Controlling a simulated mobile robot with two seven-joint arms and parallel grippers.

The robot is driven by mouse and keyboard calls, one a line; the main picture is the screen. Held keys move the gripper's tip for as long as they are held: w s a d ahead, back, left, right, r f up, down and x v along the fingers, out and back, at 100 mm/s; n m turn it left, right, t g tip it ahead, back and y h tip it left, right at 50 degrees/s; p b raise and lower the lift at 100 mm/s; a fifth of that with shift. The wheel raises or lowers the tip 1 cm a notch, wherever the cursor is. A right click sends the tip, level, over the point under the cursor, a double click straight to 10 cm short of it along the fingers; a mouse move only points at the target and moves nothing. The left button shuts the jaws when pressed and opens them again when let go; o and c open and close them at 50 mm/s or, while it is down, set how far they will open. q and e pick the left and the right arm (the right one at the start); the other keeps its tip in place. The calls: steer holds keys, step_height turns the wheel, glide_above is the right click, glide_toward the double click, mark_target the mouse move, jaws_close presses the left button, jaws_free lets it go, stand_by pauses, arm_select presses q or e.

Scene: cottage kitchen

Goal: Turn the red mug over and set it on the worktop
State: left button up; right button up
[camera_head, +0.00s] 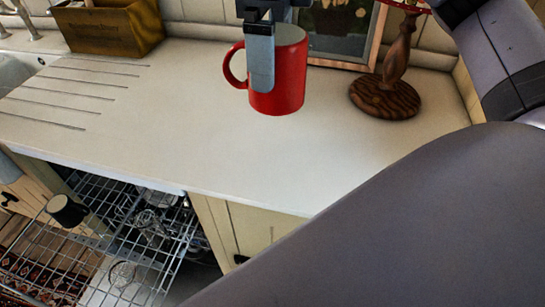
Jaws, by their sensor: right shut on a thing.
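The red mug (290,80) is in the upper middle of the head view, over the worktop (190,130), with its handle pointing left. Its axis is near vertical. A pale grey round face shows on top; I cannot tell whether it is the open mouth or the base. My right gripper (262,70) comes down from above and is shut on the mug. One finger lies across the mug's near side; the other finger is hidden. I cannot tell whether the mug's lower edge touches the worktop. My left gripper is not in view.
A wooden stand (387,92) stands right of the mug, and a framed picture (340,30) is behind. A wooden box (110,30) sits at the back left. Below the front edge, an open dishwasher rack (100,245) holds a dark cup (66,210) and glassware. The worktop's middle is clear.

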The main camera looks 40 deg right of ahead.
steer(key=shift+w+d+f+b, duration=0.15)
steer(key=shift+f+b, duration=0.65)
steer(key=shift+f, duration=4.2)
steer(key=shift+w+f+b, duration=0.1)
steer(key=shift+f+b, duration=0.7)
steer(key=shift+f, duration=4.2)
steer(key=shift+f+b, duration=0.2)
steer(key=shift+b, duration=0.1)
steer(key=o, duration=1.1)
steer(key=shift+r, duration=0.1)
steer(key=shift+r, duration=0.1)
